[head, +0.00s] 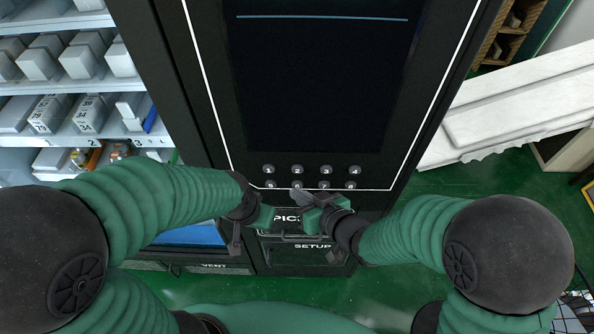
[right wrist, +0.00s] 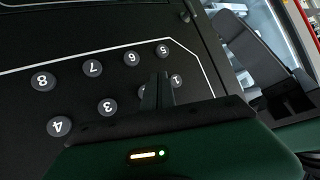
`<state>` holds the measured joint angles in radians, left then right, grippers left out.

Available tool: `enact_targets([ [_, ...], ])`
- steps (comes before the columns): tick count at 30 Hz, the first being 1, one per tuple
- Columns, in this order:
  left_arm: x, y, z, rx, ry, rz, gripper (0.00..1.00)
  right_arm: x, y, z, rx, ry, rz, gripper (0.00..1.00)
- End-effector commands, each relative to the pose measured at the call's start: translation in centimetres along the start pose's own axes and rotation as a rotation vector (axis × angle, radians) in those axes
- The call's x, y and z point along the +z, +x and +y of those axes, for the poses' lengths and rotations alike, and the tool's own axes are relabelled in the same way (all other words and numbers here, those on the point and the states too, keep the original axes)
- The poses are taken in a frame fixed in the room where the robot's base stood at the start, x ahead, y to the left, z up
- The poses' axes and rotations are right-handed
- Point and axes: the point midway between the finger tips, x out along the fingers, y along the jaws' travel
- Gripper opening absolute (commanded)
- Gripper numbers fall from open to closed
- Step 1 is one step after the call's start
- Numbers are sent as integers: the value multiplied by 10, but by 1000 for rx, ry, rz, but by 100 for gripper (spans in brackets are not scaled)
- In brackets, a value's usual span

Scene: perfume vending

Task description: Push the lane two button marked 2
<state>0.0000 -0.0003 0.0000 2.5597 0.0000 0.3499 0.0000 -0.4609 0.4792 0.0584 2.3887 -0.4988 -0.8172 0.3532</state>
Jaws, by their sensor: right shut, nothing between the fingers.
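The round grey button marked 2 (head: 297,169) is in the upper row of the keypad on the black machine front (head: 225,110), between buttons 1 (head: 268,169) and 3 (head: 326,170). My right gripper (head: 299,196) is shut and empty, its fingertips just below button 6 in the head view. In the right wrist view the shut fingers (right wrist: 157,88) stand between buttons 3 (right wrist: 107,107) and 1 (right wrist: 176,82) and hide most of button 2. I cannot tell whether they touch it. My left gripper (head: 236,242) hangs low in front of the machine; its jaws are unclear.
Buttons 5 to 8 form the other row, with button 7 (head: 324,184) clear. A dark screen (head: 315,85) is above the keypad. A slot panel marked SETUP (head: 312,246) is below.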

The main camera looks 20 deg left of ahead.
Motion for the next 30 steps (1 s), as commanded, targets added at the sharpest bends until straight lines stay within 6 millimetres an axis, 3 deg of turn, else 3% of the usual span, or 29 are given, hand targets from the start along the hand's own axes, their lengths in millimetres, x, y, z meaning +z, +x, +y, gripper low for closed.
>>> enact_targets([
  [10, -1, -6, 0, 0, 0, -1, 36, -17, 22, 17, 2, -1, 0, 0],
  [30, -1, -5, 0, 0, 0, -1, 36, -18, 24, 17, 1, -1, 0, 0],
])
